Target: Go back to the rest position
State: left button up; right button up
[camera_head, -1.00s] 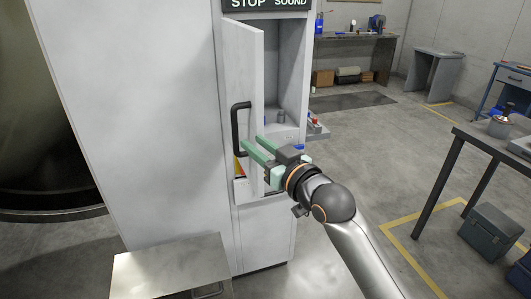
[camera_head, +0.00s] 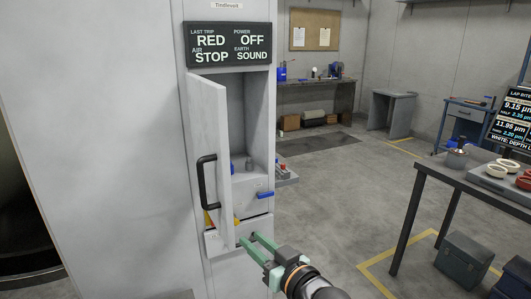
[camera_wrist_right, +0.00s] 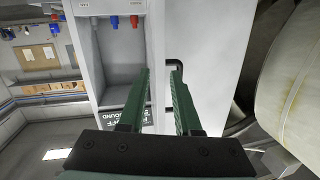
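My right gripper (camera_head: 247,239) has green fingers and reaches up from the bottom of the head view. It is below and right of the black door handle (camera_head: 202,182) in that view. The right wrist view shows its two fingers apart (camera_wrist_right: 158,72), with the pale door visible between them and nothing held. The handle (camera_wrist_right: 177,68) shows near the right fingertip there, but I cannot tell the exact gap. The cabinet door (camera_head: 209,135) stands open. My left gripper is in neither view.
The grey cabinet (camera_head: 100,120) fills the left, with a status sign (camera_head: 228,44) above the opening. A blue lever (camera_head: 265,194) sticks out below the opening. A table (camera_head: 455,178) with cups stands right, above toolboxes (camera_head: 463,259). The floor between (camera_head: 335,200) is clear.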

jog(key=s+d+f+m+g+h, duration=0.1)
jog(key=s+d+f+h, duration=0.1)
jog(key=s+d+f, duration=0.5)
jog(key=s+d+f+m+g+h, duration=0.1)
jog(key=s+d+f+m+h, duration=0.2)
jog(key=f, duration=0.7)
jog(key=s+d+f+h, duration=0.1)
jog(key=s+d+f, duration=0.45)
jog(key=f, duration=0.35)
jog(key=s+d+f+g+h, duration=0.1)
jog(key=s+d+f, duration=0.1)
jog(key=s, duration=0.3)
jog(key=s+d+f+g+h+p, duration=0.1)
jog(key=s+d+f, duration=0.2)
jog(key=s, duration=0.3)
jog(key=shift+s+d+f, duration=0.2)
jog(key=shift+f, duration=0.4)
